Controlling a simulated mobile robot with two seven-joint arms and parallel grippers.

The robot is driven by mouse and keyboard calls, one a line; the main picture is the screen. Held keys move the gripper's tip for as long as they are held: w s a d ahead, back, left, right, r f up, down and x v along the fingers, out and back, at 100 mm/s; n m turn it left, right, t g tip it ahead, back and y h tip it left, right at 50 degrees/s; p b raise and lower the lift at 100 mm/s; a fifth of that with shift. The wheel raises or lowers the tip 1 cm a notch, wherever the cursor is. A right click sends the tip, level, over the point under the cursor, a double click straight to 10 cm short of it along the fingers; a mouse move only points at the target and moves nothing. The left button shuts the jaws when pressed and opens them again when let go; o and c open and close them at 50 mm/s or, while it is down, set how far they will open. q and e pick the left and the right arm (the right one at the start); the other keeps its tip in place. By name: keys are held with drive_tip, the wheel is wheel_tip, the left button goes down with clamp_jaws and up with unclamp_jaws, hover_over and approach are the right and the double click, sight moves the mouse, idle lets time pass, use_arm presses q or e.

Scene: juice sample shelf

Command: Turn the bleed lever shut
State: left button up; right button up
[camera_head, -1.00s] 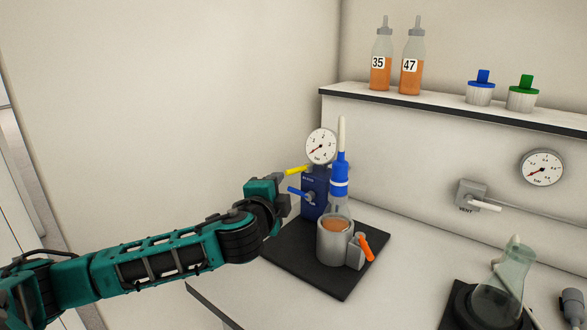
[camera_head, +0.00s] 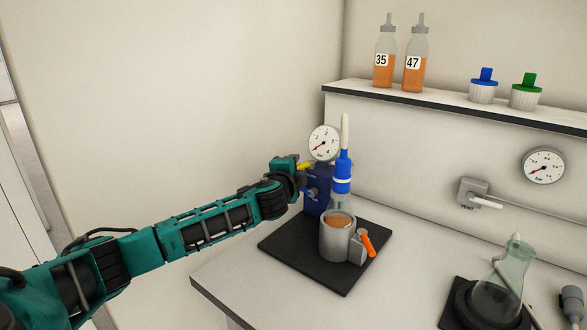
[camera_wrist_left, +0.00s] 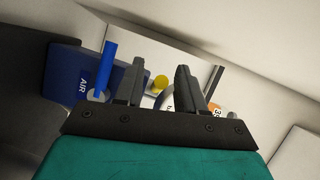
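A blue valve block (camera_head: 317,203) stands at the back of a black base plate. A yellow lever (camera_head: 306,166) sticks out at its top, below a round gauge (camera_head: 323,143). A blue lever (camera_head: 313,192) is on its side; in the wrist view the blue lever (camera_wrist_left: 108,66) stands by the word AIR. No readable label marks the bleed lever. My left gripper (camera_head: 301,180) is at the block, partly covering the levers. In the wrist view the left gripper (camera_wrist_left: 158,88) is open, with the yellow lever's round end (camera_wrist_left: 161,82) showing between its fingers. Contact cannot be told. My right gripper is out of view.
A glass flask (camera_head: 500,285) stands at the right. The front-left counter is clear.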

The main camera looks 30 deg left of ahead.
use_arm(q)
drive_tip(key=shift+w, duration=0.1)
drive_tip(key=shift+c, duration=0.3)
clamp_jaws()
idle(0.4)
